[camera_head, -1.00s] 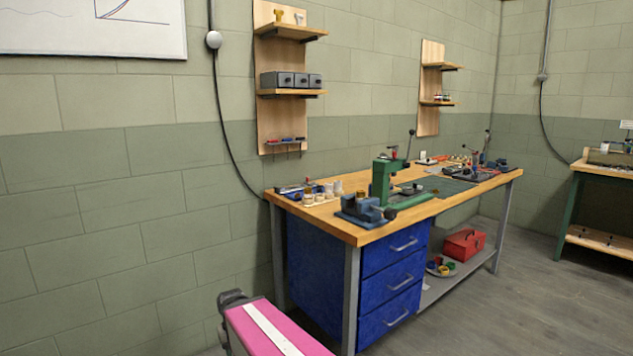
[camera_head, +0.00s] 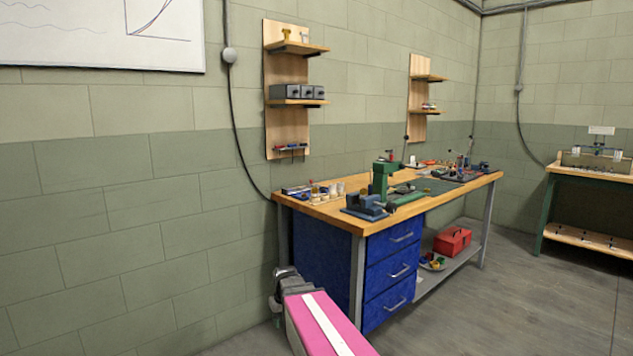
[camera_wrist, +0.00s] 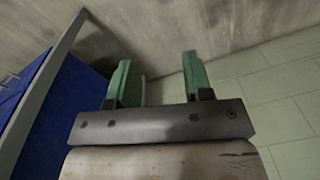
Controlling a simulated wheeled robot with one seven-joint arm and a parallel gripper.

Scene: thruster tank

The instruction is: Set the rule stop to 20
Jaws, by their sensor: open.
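My gripper (camera_wrist: 156,78) shows in the wrist view with its two green fingers apart and nothing between them. Beyond the fingers are the grey floor and the wall blocks. The blue side of the workbench (camera_wrist: 58,105) shows at the left of that view, apart from my gripper. In the head view the workbench (camera_head: 335,222) stands against the wall with tools on its wooden top. I cannot make out a rule stop or any scale marks at this distance.
A green press (camera_head: 382,180) and a blue vise (camera_head: 366,205) stand on the bench. A red toolbox (camera_head: 452,240) sits on its lower shelf. Another bench (camera_head: 590,175) stands at the far right. The floor (camera_head: 520,300) at the right is clear.

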